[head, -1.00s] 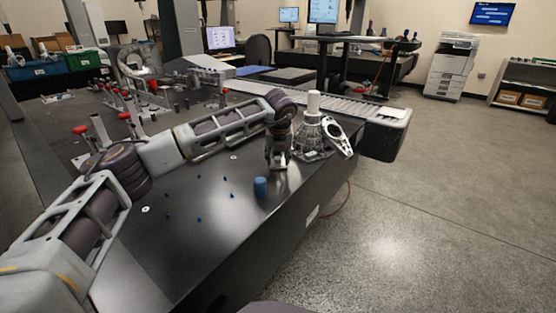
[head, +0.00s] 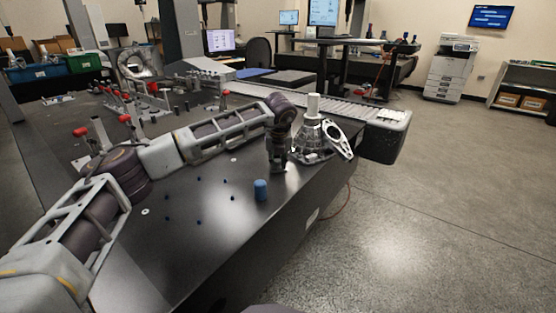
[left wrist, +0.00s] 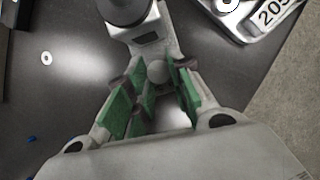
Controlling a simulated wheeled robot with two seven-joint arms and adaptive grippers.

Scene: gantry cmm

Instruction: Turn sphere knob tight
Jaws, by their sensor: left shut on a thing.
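The small pale grey sphere knob (left wrist: 158,72) shows in the left wrist view, in front of a grey and dark metal fixture with a round top. My left gripper (left wrist: 155,82) has green-lined fingers on both sides of the knob and is shut on it. In the head view my left gripper (head: 277,163) points down at the table, just left of a grey ribbed cone-shaped part. The knob is hidden there behind the gripper and wrist. My right gripper is not in view.
The ribbed part (head: 308,138) carries a white cylinder (head: 313,105), and a pale perforated plate (head: 339,141) leans beside it. A blue cylinder (head: 260,190) stands near the dark table's (head: 225,250) front edge. Red-knobbed clamps (head: 80,132) stand further back. Small blue pieces lie on the table.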

